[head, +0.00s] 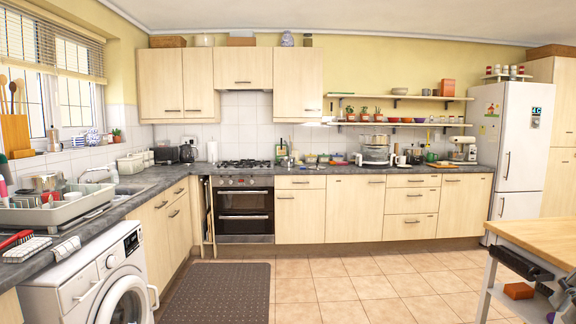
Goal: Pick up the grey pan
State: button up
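A grey, metallic pot-like vessel (46,183) shows small among the dishes at the drying rack, on the left counter beside the sink. I cannot tell for sure whether it is the grey pan; no other pan is clear in this view. A dark mechanical part, which looks like my gripper (520,263), shows at the lower right in front of the wooden-topped table. It is far from the rack, across the room. Its fingers are not clear enough to tell whether it is open or shut, and nothing is clearly seen in it.
The drying rack (50,215) stands above the white washing machine (92,285). The sink tap (97,172) is behind it. A dark mat (220,292) lies on the tiled floor (340,290), which is otherwise clear. The wooden-topped table (540,235) stands at the right.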

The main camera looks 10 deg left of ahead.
aim_at(286, 161)
jog(key=i+j+u, duration=0.2)
jog(key=i, duration=0.2)
jog(key=i+u, duration=0.2)
jog(key=i, duration=0.25)
jog(key=i+u, duration=0.2)
jog(key=i, duration=2.05)
jog(key=i+j, duration=0.1)
jog(key=i, duration=1.85)
jog(key=i+j+z, duration=0.4)
jog(key=i, duration=0.4)
jog(key=i+j+z, duration=0.4)
jog(key=i+j, duration=0.2)
jog(key=i, duration=0.1)
